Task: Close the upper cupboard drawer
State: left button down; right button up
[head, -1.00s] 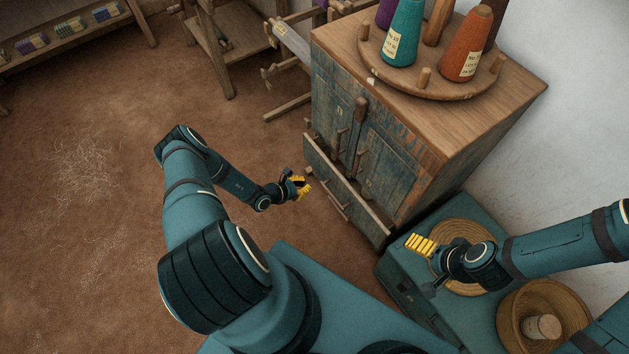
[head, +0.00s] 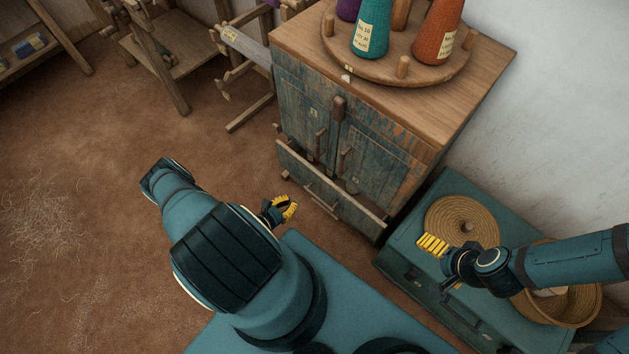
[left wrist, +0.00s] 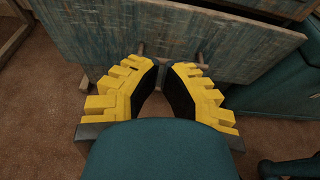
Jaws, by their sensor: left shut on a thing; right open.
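The weathered blue-grey wooden cupboard (head: 385,155) stands at the centre of the head view. Its drawer (head: 325,190) is pulled out below the doors, with an open gap behind its front; the drawer front (left wrist: 160,35) fills the top of the left wrist view. Its handle posts (left wrist: 201,58) show behind my fingers. My left gripper (head: 286,208) is low before the drawer; in the left wrist view (left wrist: 163,75) it is closed at the handle, whose bar is mostly hidden. My right gripper (head: 436,252) is open and empty above the teal chest.
A teal chest (head: 400,265) with a round woven mat (head: 462,222) and a basket (head: 575,305) stands right of the cupboard. Thread cones (head: 371,30) stand on a round wooden stand atop the cupboard. Wooden frames (head: 175,70) are at the back left.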

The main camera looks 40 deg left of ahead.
aim_at(319, 179)
pick_arm(q)
jog(key=b+x, duration=0.1)
jog(key=x, duration=0.3)
jog(key=b+x, duration=0.1)
jog(key=x, duration=0.3)
jog(key=b+x, duration=0.1)
jog(key=x, duration=0.3)
jog(key=shift+w+r, duration=0.15)
jog(key=shift+r, duration=0.1)
jog(key=shift+w+d, duration=0.1)
jog(key=shift+w, duration=0.7)
